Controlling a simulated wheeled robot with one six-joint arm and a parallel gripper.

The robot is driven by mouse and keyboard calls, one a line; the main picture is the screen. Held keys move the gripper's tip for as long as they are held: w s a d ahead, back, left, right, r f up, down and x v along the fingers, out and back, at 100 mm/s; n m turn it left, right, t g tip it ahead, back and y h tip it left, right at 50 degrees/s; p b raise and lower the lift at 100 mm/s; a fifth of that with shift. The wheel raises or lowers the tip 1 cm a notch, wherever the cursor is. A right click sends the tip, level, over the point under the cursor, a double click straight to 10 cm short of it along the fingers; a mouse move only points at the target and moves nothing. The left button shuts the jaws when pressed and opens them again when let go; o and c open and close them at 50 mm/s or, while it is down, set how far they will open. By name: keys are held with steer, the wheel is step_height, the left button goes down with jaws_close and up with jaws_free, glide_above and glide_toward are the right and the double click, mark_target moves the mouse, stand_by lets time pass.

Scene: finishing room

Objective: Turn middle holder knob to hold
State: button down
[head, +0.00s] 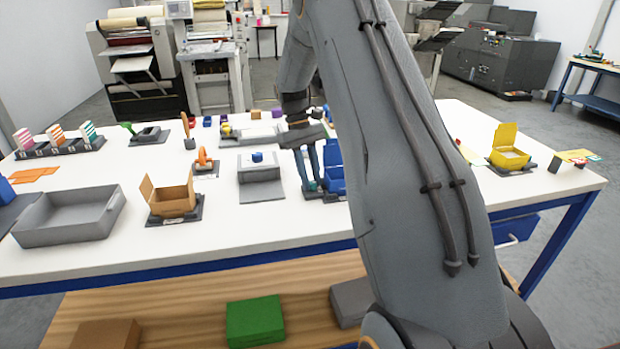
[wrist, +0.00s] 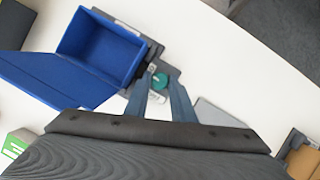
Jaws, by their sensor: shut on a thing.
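The middle holder is a dark grey base (wrist: 154,48) under an open blue box (wrist: 103,45) with its lid folded out. The box also shows in the head view (head: 333,172), partly behind my arm. A round teal knob (wrist: 160,81) sits at the holder's corner beside the box. My gripper (wrist: 162,82) points down at it with one finger on each side, shut on the knob. In the head view my gripper (head: 309,183) is low beside the blue box. A small white label lies near the knob; its marking is too small to read.
A brown open box (head: 173,199) in a holder stands left, and a yellow box (head: 509,146) in another holder stands right. A grey tray (head: 70,219) is at the front left. A grey block with a blue knob (head: 257,157) is just left of my gripper. The front tabletop is clear.

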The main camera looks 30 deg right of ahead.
stand_by(0.3)
steer(key=c, duration=1.5)
jaws_free()
steer(key=shift+c, duration=0.2)
